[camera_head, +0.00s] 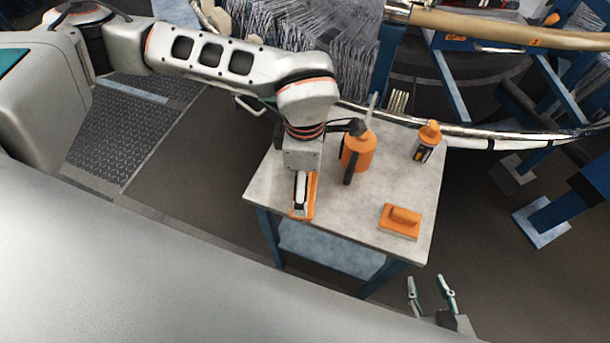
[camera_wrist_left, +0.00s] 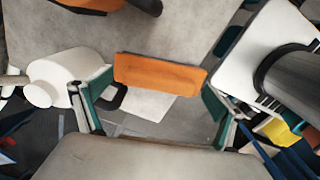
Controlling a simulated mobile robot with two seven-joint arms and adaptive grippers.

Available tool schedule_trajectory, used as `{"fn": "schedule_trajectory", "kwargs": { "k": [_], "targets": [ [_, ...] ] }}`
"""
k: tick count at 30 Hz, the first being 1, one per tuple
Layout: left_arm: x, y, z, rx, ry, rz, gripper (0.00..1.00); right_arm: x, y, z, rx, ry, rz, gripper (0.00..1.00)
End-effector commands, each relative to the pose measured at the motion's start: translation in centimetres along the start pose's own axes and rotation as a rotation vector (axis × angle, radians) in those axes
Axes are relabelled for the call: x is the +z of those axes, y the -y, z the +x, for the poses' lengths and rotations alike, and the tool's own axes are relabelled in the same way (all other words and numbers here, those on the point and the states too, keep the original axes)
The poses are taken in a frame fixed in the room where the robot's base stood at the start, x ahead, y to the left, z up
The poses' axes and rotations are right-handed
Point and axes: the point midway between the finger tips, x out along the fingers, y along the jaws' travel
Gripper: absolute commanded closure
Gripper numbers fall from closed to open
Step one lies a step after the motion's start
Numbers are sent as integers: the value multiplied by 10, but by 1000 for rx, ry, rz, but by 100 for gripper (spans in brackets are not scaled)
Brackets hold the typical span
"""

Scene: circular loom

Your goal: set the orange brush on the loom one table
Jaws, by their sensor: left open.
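An orange brush-like block (camera_head: 312,203) is at the near left edge of the grey table (camera_head: 270,168), under my left gripper (camera_head: 301,206). In the left wrist view the orange block (camera_wrist_left: 160,75) shows as a flat rectangle between the spread fingers of my left gripper (camera_wrist_left: 155,98). The fingers are apart, and a gap shows beside the block. Its underside is hidden. A second orange block with a raised handle (camera_head: 402,219) lies on the table's near right corner. My right gripper (camera_head: 432,284) is open and empty beyond the table's near right edge, over the floor.
An orange can with a dark handle (camera_head: 358,156) stands mid-table, close to my left gripper. A smaller orange-topped container (camera_head: 426,143) stands at the far right. A curved loom rail (camera_head: 470,132) runs behind the table. Free tabletop lies between the can and the handled block.

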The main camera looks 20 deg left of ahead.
Motion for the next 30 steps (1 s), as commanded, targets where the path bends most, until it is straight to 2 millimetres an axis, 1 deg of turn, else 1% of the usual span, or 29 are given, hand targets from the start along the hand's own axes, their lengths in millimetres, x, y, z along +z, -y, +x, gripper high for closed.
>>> {"fn": "schedule_trajectory", "kwargs": {
  "k": [4, 8, 15, 18, 21, 25, 30],
  "targets": [
    [0, -1, -5, 2, 1, 0, 5, -1, 1, 0, -1, -1, 1, 60],
    [0, -1, -22, 4, 1, 0, 5, -1, 0, 0, -1, -1, 1, 60],
    [0, -1, -72, 6, 2, 1, 5, 0, 0, 0, 0, 0, 1, 60],
    [0, -1, -90, 5, 2, 0, 5, 0, 0, 0, 0, 0, 1, 60],
    [0, -1, -105, 4, 2, 0, 5, 0, 0, 0, 0, 0, 1, 60],
    [0, 0, -116, 2, 0, -1, 5, 0, 0, 0, 0, 0, 1, 60],
    [0, 0, -120, -1, 0, 0, 5, 0, 0, 0, 0, 0, 1, 60]
  ]
}}
